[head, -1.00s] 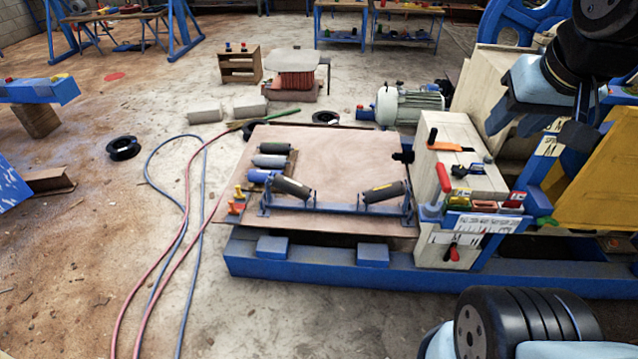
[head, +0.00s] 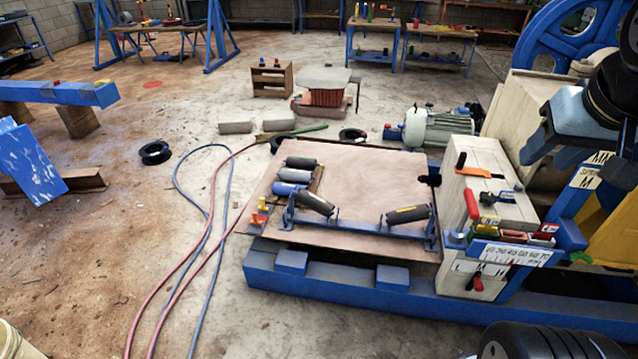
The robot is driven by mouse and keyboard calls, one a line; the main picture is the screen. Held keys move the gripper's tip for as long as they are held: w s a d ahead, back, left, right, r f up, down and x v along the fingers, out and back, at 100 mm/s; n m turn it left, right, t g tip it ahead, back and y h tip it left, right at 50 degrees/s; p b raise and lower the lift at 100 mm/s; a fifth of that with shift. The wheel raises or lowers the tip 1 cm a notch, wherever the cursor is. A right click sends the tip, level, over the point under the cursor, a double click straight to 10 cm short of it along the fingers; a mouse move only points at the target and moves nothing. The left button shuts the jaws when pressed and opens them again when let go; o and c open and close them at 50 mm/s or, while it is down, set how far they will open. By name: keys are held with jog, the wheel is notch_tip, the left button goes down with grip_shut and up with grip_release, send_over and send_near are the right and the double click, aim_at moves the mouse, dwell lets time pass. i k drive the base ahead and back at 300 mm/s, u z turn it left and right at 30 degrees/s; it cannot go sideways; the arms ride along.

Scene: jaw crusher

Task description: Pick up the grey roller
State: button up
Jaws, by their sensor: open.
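The grey roller (head: 294,175) lies on a small rack at the left of the brown sheet-topped table (head: 370,170). It lies between a darker roller (head: 301,162) behind it and a blue roller (head: 289,189) in front. Two dark rollers, one on the left (head: 316,203) and one on the right (head: 408,215), sit tilted on a blue bracket frame at the table's front. My gripper (head: 580,130) is at the upper right, partly cut off by my arm and the picture edge. It is open and empty, well to the right of the rollers.
A pale block (head: 480,185) with tools and a ruler scale stands right of the table. A blue beam (head: 400,295) runs along the front. Red and blue hoses (head: 205,250) lie on the floor at left. An electric motor (head: 435,128) stands behind.

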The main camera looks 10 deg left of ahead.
aim_at(287, 174)
jog(key=z, duration=0.95)
jog(key=i, duration=0.1)
jog(key=u, duration=3.05)
jog(key=i, duration=4.65)
jog(key=z, duration=0.05)
